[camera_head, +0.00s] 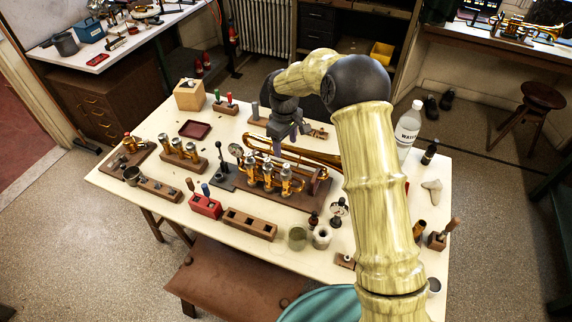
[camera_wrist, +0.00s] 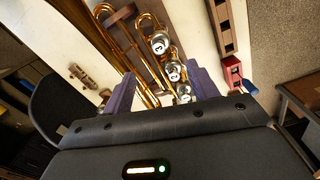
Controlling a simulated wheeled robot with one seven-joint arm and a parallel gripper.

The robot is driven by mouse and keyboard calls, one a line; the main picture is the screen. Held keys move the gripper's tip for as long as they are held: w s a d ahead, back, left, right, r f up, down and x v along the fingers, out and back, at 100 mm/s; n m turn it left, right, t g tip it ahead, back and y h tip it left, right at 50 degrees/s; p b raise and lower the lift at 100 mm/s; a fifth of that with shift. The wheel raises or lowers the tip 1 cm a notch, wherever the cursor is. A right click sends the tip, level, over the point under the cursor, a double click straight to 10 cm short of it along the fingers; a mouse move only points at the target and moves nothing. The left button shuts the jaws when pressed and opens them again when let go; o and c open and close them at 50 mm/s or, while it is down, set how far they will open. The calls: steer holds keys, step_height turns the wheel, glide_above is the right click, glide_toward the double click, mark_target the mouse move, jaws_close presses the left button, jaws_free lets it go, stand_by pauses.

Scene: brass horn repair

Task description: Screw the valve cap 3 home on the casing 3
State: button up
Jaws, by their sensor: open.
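The brass horn (camera_head: 310,158) lies in a brown wooden stand (camera_head: 318,196) in the middle of the table. Its three valve casings stand side by side with silver tops, at the left (camera_head: 250,168), middle (camera_head: 268,176) and right (camera_head: 286,184). In the wrist view the silver tops (camera_wrist: 160,42), (camera_wrist: 173,70) and (camera_wrist: 184,92) form a row. I cannot read which is casing 3, nor tell whether valve cap 3 is seated. My gripper (camera_head: 287,144) is open above the horn. Its purple fingers (camera_wrist: 162,90) are apart, with nothing held between them.
A red block (camera_head: 206,206) and a brown slotted block (camera_head: 250,224) stand in front of the stand. A black lever fixture (camera_head: 222,178) is at its left. A water bottle (camera_head: 408,130) stands behind my arm at right.

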mark_target(287, 165)
step_height(287, 165, down, 13)
steer(key=p, duration=0.3)
steer(key=shift+w+d, duration=0.1)
steer(key=shift+w, duration=0.05)
steer(key=c, duration=1)
steer(key=shift+c, duration=0.2)
steer(key=shift+d+b, duration=0.1)
steer(key=shift+b, duration=0.2)
stand_by(0.9)
steer(key=o, duration=1)
steer(key=shift+r, duration=0.1)
